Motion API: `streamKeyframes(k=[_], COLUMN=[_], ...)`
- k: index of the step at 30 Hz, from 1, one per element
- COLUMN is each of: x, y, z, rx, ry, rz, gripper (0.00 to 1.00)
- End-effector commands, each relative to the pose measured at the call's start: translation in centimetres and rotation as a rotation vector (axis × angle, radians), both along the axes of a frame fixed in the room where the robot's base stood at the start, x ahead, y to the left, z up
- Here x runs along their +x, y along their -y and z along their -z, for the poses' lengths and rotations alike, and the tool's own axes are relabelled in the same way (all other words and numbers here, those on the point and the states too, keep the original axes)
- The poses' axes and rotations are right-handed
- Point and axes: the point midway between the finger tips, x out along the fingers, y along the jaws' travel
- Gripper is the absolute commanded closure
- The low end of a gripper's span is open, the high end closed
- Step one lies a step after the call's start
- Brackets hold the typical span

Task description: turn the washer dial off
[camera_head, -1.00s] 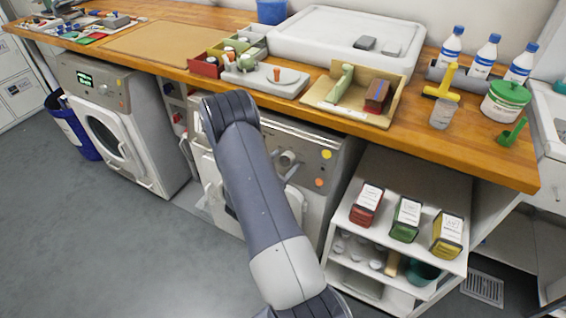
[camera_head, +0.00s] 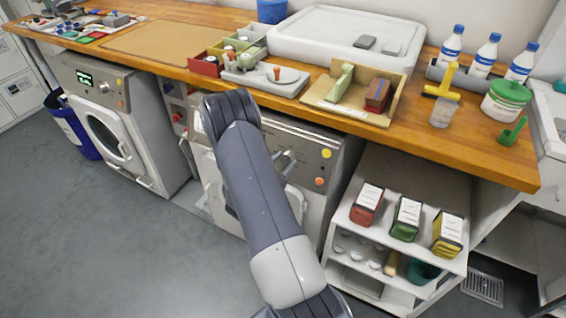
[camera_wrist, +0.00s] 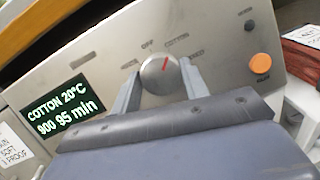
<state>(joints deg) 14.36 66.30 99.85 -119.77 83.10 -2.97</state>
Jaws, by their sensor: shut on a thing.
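The washer (camera_head: 310,140) is the right machine under the counter, partly hidden behind my arm. In the wrist view its round silver dial (camera_wrist: 158,76) has a red pointer line tilted up and right, towards COTTON. The OFF label stands to the left of it, above the dial. My gripper (camera_wrist: 160,84) has one finger at each side of the dial and is shut on it. The lit display (camera_wrist: 62,112) reads COTTON 20°C, 900, 95 min. In the head view my gripper (camera_head: 284,160) is at the front panel, and the dial is hard to make out.
An orange button (camera_wrist: 260,64) sits right of the dial. A second machine (camera_head: 120,120) stands to the left. The wooden counter (camera_head: 460,140) overhangs the washer front. A shelf (camera_head: 345,218) with several boxes stands at the right. The floor in front is clear.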

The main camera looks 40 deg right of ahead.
Motion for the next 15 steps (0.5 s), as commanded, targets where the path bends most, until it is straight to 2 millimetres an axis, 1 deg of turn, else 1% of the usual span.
streamKeyframes(k=[8, 15], x=[-0.10, -0.24], y=[0.06, 0.10], z=[0.17, 0.20], rx=[-0.045, -0.115], ry=[-0.106, -0.279], rz=[-0.035, -0.094], gripper=[0.80, 0.80])
